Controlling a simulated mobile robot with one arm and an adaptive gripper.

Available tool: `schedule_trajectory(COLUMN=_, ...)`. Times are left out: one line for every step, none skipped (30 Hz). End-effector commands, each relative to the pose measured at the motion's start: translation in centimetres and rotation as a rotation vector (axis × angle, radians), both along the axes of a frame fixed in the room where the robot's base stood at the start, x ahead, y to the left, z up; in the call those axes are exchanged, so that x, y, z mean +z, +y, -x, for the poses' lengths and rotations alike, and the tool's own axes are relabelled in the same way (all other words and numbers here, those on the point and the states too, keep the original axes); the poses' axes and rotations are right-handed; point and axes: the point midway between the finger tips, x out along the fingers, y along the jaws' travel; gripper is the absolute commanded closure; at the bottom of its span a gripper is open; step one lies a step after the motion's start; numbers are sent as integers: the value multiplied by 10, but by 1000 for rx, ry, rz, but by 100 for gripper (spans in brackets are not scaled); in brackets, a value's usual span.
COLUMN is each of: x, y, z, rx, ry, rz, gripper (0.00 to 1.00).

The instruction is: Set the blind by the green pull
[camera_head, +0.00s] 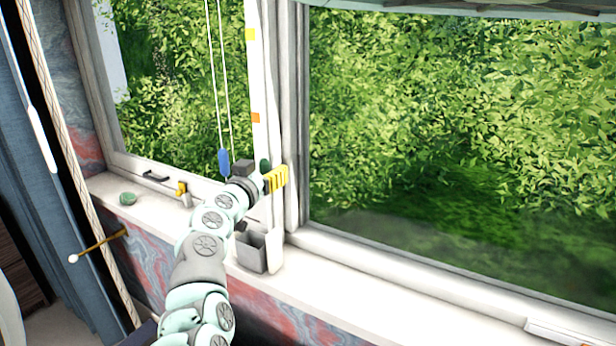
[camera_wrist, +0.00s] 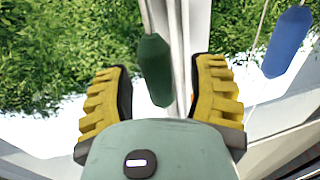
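The green pull (camera_wrist: 154,70) hangs on a pale cord in the wrist view. It appears between the two yellow ridged fingers of my gripper (camera_wrist: 162,66), with a visible gap on each side. My gripper is open. In the head view only a small dark green part of the pull (camera_head: 265,163) shows just above my gripper (camera_head: 276,179); the rest is hidden. A blue pull (camera_head: 223,161) hangs on cords to the left; it also shows at the upper right of the wrist view (camera_wrist: 288,42). The lower edge of the blind (camera_head: 470,10) shows at the top right.
A white strip with a yellow mark (camera_head: 251,34) and an orange mark (camera_head: 255,118) stands behind the pulls. A grey open holder (camera_head: 252,251) is below my gripper by the white sill (camera_head: 350,295). A green stone-like object (camera_head: 128,198) lies on the left sill.

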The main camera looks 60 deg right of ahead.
Motion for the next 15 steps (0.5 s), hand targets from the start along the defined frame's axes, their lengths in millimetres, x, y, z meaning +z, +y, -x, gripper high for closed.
schedule_trajectory(x=0, y=0, z=0, rx=0, ry=0, rz=0, gripper=50)
schedule_trajectory(x=0, y=0, z=0, rx=0, ry=0, rz=0, gripper=53)
schedule_trajectory(x=0, y=0, z=0, rx=0, ry=0, rz=0, gripper=57)
schedule_trajectory(x=0, y=0, z=0, rx=0, ry=0, rz=0, gripper=60)
schedule_trajectory(x=0, y=0, z=0, rx=0, ry=0, rz=0, gripper=63)
schedule_trajectory(x=0, y=0, z=0, rx=0, ry=0, rz=0, gripper=67)
schedule_trajectory(x=0, y=0, z=0, rx=0, ry=0, rz=0, gripper=70)
schedule_trajectory(x=0, y=0, z=0, rx=0, ry=0, rz=0, gripper=73)
schedule_trajectory(x=0, y=0, z=0, rx=0, ry=0, rz=0, gripper=78)
schedule_trajectory(x=0, y=0, z=0, rx=0, ry=0, rz=0, gripper=81)
schedule_trajectory(x=0, y=0, z=0, rx=0, ry=0, rz=0, gripper=84)
schedule_trajectory(x=0, y=0, z=0, rx=0, ry=0, rz=0, gripper=88)
schedule_trajectory(x=0, y=0, z=0, rx=0, ry=0, rz=0, gripper=91)
schedule_trajectory(x=0, y=0, z=0, rx=0, ry=0, rz=0, gripper=94)
schedule_trajectory(x=0, y=0, z=0, rx=0, ry=0, rz=0, gripper=98)
